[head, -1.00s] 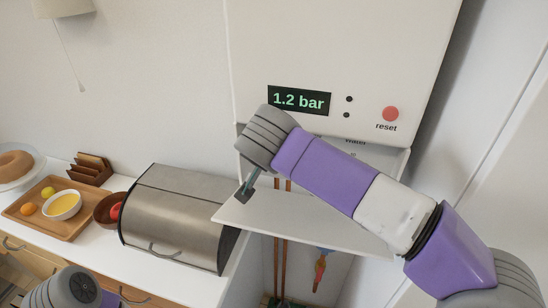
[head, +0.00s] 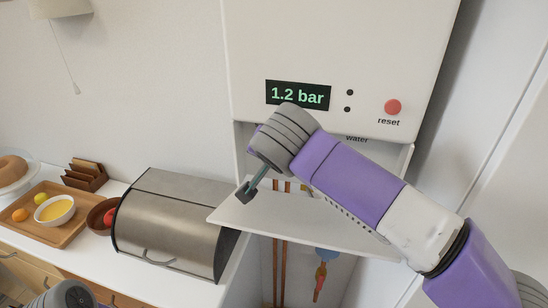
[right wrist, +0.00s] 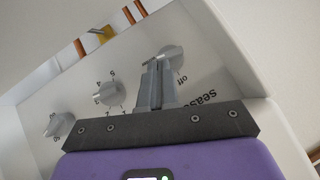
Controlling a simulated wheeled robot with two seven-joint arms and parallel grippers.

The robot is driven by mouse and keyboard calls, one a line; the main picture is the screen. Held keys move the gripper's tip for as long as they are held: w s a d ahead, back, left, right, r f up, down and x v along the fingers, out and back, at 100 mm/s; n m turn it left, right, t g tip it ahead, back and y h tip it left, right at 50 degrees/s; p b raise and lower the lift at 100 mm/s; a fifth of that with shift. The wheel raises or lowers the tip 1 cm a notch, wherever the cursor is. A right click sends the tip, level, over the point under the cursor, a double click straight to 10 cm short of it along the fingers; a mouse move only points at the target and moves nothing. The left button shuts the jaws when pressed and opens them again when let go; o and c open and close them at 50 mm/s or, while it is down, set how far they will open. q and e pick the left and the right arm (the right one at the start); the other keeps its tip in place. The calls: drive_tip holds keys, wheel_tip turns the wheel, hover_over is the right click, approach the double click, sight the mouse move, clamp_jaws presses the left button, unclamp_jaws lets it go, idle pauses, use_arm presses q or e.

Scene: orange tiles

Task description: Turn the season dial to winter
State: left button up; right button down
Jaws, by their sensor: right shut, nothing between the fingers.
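The season dial (right wrist: 172,56) is a grey knob on the white control panel (right wrist: 75,85) in the right wrist view. The lettering "seas" shows upside down beside it, partly covered by my gripper, and "off" is printed near the knob. My right gripper (right wrist: 157,72) is shut, with its fingertips at the knob's edge and nothing between them. I cannot tell whether they touch it or where its pointer stands. My left gripper is out of view; only part of my left arm shows.
The white boiler (head: 340,40) has a "1.2 bar" display (head: 298,95) and a red reset button (head: 392,107). Its flap (head: 300,225) hangs open below. Two other knobs (right wrist: 108,93) (right wrist: 60,124) share the panel. A steel bread bin (head: 175,220) stands left on the counter.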

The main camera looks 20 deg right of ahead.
drive_tip(key=shift+s+d+f+m+t+y+b, duration=0.15)
drive_tip(key=shift+m+t+y+b, duration=0.15)
drive_tip(key=shift+b, duration=0.6)
drive_tip(key=shift+w+d+f+m+t+y+b, duration=0.1)
drive_tip(key=shift+m+t+y+b, duration=0.15)
drive_tip(key=shift+b, duration=0.6)
idle(2.0)
drive_tip(key=shift+a, duration=0.1)
idle(0.6)
drive_tip(key=shift+w+a+f, duration=0.1)
drive_tip(key=shift+w+a, duration=0.1)
drive_tip(key=shift+a, duration=0.4)
